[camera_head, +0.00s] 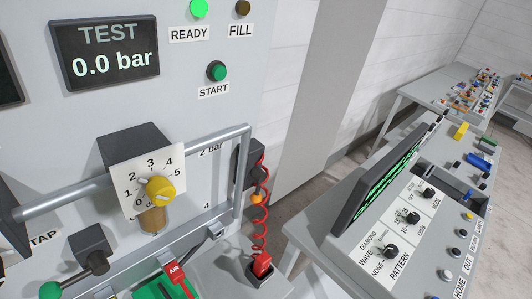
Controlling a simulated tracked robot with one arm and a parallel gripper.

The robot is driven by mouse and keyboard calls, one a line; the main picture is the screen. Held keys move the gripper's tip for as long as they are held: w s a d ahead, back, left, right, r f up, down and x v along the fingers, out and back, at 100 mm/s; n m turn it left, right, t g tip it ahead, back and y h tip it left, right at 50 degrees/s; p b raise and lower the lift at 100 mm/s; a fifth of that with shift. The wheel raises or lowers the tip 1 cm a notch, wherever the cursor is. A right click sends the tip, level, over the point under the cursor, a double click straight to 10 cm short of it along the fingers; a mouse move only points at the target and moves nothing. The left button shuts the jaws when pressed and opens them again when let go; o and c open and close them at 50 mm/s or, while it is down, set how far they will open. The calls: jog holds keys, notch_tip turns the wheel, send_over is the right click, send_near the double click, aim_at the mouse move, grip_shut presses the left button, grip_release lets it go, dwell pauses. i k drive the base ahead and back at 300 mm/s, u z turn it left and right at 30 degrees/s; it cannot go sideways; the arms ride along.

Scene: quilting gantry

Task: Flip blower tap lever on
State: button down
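A label whose readable part says TAP (45,238) is at the lower left of the grey panel, its left part cut off. Below it is a dark grey tap body (90,242) with a black round hub (98,262). A grey lever (74,279) runs from the hub down and left to a green end (50,290) near the bottom edge. I cannot tell from its angle whether the tap is on or off. I cannot make out my gripper in this view.
A grey rail (70,190) crosses in front of the panel above the tap, near a yellow dial (160,189). The display (105,52) reads TEST, 0.0 bar. A console (400,225) stands right.

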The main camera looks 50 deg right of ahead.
aim_at(256, 198)
jog(key=z, duration=0.25)
jog(key=i, duration=0.65)
jog(key=z, duration=0.3)
jog(key=k, duration=0.9)
jog(key=z, duration=0.2)
jog(key=i, duration=0.9)
jog(key=u, duration=0.1)
